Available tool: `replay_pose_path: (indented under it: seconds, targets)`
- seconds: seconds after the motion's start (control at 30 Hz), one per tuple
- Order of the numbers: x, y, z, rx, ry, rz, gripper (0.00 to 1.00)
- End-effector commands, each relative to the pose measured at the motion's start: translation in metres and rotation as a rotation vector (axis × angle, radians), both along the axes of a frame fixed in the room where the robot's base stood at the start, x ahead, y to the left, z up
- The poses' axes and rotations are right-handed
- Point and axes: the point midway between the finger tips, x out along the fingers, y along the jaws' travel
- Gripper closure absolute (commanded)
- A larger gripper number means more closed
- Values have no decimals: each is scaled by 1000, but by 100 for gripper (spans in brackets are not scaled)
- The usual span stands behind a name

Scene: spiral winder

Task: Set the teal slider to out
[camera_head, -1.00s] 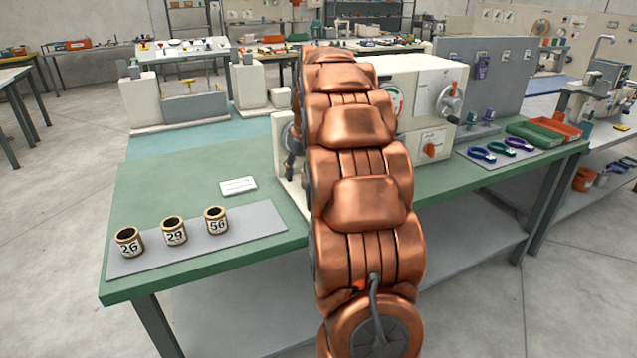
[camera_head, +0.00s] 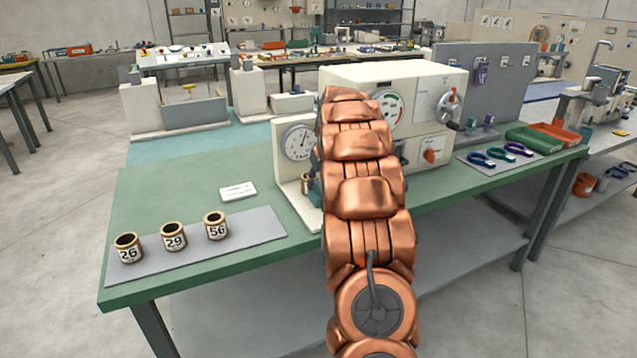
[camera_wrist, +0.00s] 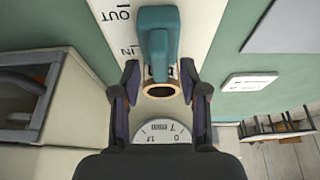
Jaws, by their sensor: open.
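The teal slider (camera_wrist: 158,42) shows in the wrist view on a white base plate, beside upside-down OUT and IN marks. I cannot tell exactly which mark it lines up with. A part of it shows in the head view (camera_head: 315,191), mostly hidden by my arm. My gripper (camera_wrist: 159,76) is open. Its two fingers stand either side of the slider's lower end, with gaps. A tan ring-shaped spool end (camera_wrist: 162,90) sits between the fingers, just below the slider. In the head view my arm hides my gripper.
The winder (camera_head: 340,78) has dials, a crank (camera_head: 450,105) and an orange knob (camera_head: 431,156). A round dial (camera_wrist: 163,130) lies below the fingers in the wrist view. Numbered spools (camera_head: 173,237) stand on a grey mat at left. A white card (camera_head: 238,191) lies on the green bench.

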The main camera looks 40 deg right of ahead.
Motion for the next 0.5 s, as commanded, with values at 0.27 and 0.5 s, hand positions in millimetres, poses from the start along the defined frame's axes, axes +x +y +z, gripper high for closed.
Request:
replay_pose_path:
  seconds: [0.27,0.5]
  targets:
    - [6,-2,-14,0,-2,-1,56]
    - [6,-2,-14,0,-2,-1,67]
